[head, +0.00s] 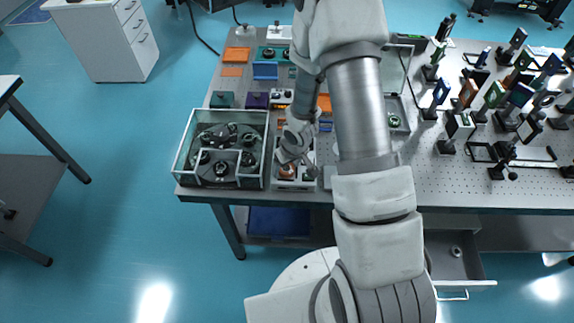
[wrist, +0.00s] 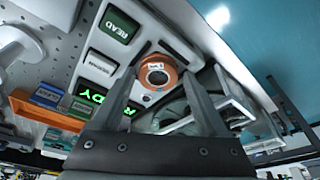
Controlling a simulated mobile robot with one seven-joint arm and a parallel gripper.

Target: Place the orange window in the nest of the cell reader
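The orange window (wrist: 158,72) is a round orange ring with a small white label and a dark centre. It sits on the pale cell reader (wrist: 178,47), at the nest position; I cannot tell whether it is fully seated. In the head view the window (head: 287,171) shows at the near end of the reader (head: 307,184). My gripper (wrist: 158,80) is open, with one finger on each side of the window and a visible gap from it. In the head view the gripper (head: 291,152) is just above the reader, partly hidden by my arm.
The reader has a green READ button (wrist: 119,25) and a lit green READY display (wrist: 92,92). A glass-walled box (head: 183,160) of dark parts stands close left. Optics on posts fill the table's right side. The table's front edge (head: 400,209) is near.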

